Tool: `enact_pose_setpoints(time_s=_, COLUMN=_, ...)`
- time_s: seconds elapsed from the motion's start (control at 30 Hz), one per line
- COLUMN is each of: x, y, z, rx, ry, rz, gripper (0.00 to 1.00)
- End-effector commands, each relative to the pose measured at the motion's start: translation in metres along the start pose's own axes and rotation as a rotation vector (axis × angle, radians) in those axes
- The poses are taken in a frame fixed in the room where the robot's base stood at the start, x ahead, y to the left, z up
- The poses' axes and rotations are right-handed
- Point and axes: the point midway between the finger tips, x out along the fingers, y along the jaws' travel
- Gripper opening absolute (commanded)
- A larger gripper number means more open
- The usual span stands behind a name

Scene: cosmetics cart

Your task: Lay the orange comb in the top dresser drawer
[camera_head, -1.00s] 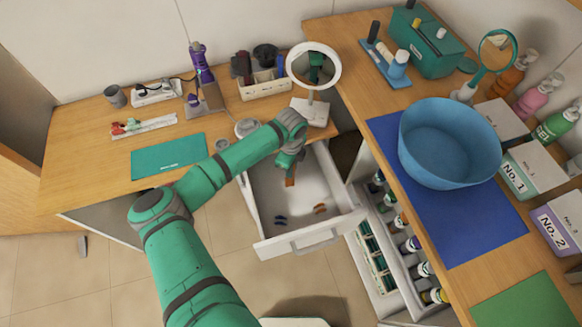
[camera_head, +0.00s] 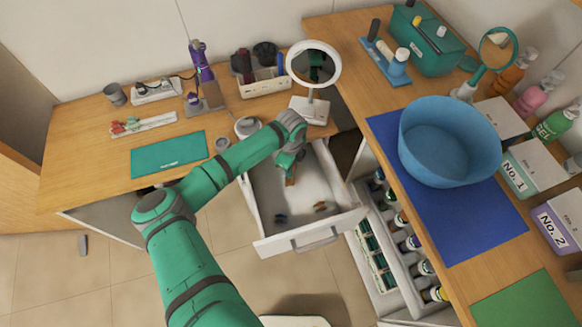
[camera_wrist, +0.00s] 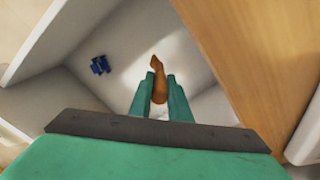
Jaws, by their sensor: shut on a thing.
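The orange comb (camera_wrist: 158,77) is held between the two green fingers of my gripper (camera_wrist: 160,88) in the wrist view, its far end sticking out beyond the fingertips. In the head view, my gripper (camera_head: 289,166) points down inside the open top drawer (camera_head: 302,239) of the dresser, near its back. A small part of the comb (camera_head: 290,181) shows below the fingers there. I cannot tell whether the comb touches the drawer floor.
Small blue clips (camera_head: 281,218) and brown clips (camera_head: 320,207) lie toward the drawer's front. A round mirror (camera_head: 313,64) stands on the desk behind my gripper. The right-hand counter with a blue basin (camera_head: 450,143) stands close beside the drawer.

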Motion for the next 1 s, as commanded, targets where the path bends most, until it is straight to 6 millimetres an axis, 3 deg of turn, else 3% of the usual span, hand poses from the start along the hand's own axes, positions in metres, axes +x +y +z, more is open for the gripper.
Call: enact_pose_setpoints(time_s=1.0, x=0.013, y=0.0, z=-0.001, rx=0.0, ry=0.001, rz=0.001, gripper=0.0)
